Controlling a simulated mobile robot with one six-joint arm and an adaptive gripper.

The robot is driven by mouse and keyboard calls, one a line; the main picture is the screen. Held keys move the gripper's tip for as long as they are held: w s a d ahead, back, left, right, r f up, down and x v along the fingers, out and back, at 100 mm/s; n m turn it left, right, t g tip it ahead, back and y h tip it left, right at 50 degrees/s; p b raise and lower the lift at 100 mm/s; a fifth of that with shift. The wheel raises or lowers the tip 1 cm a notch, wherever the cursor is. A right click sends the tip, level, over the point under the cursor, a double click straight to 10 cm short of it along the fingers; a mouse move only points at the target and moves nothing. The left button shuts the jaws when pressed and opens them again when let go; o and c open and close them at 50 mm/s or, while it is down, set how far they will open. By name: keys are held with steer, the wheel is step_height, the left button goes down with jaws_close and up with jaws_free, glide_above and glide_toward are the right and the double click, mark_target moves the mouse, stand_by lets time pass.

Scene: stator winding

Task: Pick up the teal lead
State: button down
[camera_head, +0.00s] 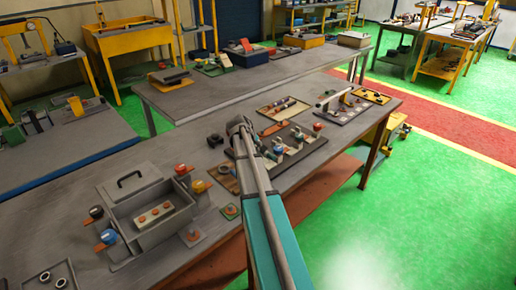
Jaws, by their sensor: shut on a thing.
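My arm reaches up from the bottom centre over the front workbench. My gripper (238,127) is at its far end, low over the bench at the left edge of a dark board. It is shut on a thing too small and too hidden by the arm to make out. The dark board (318,147) carries several small parts with blue, white and red tops. I cannot pick out the teal lead for certain. The bench under my arm is hidden.
A grey box with a handle (132,188) stands on the bench's left, with several coloured spools around it. A tan tray (283,107) lies behind the board. Another board with a white rod (338,97) is to its right. Bare bench (160,138) lies left of my gripper.

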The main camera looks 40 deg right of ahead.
steer(key=s+a+r+p, duration=0.7)
steer(key=s+r+p, duration=0.1)
steer(key=s, duration=0.3)
steer(key=shift+p+v, duration=0.3)
steer(key=shift+v, duration=0.5)
stand_by(0.4)
